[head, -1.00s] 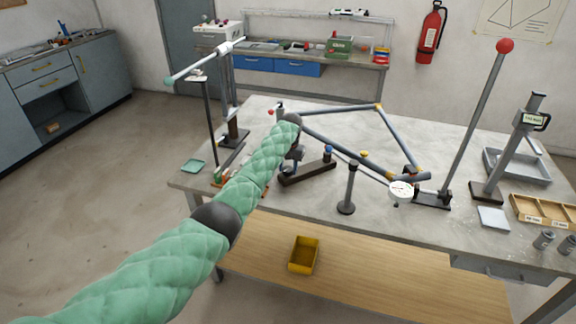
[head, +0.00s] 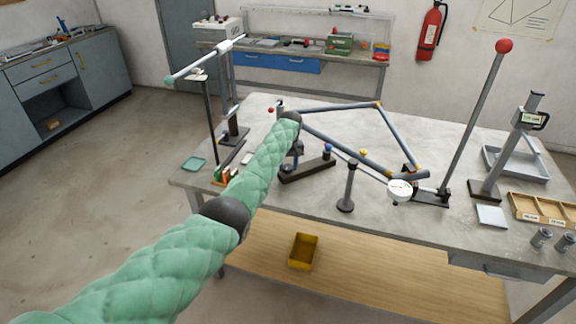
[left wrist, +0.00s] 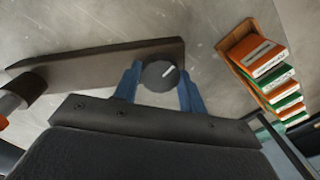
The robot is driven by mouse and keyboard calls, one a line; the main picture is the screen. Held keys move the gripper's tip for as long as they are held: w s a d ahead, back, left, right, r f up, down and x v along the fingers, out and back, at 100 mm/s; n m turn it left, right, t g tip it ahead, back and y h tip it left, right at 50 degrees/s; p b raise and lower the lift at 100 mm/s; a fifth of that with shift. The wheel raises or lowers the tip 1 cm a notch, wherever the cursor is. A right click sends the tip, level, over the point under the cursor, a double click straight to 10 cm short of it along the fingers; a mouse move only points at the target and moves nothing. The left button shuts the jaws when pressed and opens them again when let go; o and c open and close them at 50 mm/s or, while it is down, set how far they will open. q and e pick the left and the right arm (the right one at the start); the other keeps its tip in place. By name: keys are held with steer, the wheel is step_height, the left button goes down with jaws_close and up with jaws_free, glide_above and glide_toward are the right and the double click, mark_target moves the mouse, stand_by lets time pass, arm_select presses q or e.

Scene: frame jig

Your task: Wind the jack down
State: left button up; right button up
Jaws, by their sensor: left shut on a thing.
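A dark round knob (left wrist: 159,75) with a white mark on its face shows in the left wrist view, at the end of a dark bar (left wrist: 95,62). The blue fingers of my left gripper (left wrist: 158,88) stand on both sides of the knob, shut on it. In the head view my left gripper (head: 294,158) is down at the table, mostly hidden behind my green-sleeved arm. The dark base bar (head: 307,169) shows beside it, with a blue-topped post on it. A grey bicycle-like frame (head: 345,154) lies above the bench. My right gripper is not in view.
A small rack of orange and green packets (left wrist: 265,65) is close to my gripper. A tall stand rises at the left (head: 211,115).

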mark_target(289, 166)
arm_select(q)
steer(key=o, duration=1)
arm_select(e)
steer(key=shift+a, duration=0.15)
arm_select(q)
steer(key=shift+r+b, duration=0.3)
steer(key=shift+r, duration=0.3)
step_height(289, 166, up, 6)
steer(key=shift+w+d+f+b, duration=0.1)
steer(key=shift+d+f+b, duration=0.1)
steer(key=shift+b, duration=0.75)
steer(key=shift+r, duration=0.5)
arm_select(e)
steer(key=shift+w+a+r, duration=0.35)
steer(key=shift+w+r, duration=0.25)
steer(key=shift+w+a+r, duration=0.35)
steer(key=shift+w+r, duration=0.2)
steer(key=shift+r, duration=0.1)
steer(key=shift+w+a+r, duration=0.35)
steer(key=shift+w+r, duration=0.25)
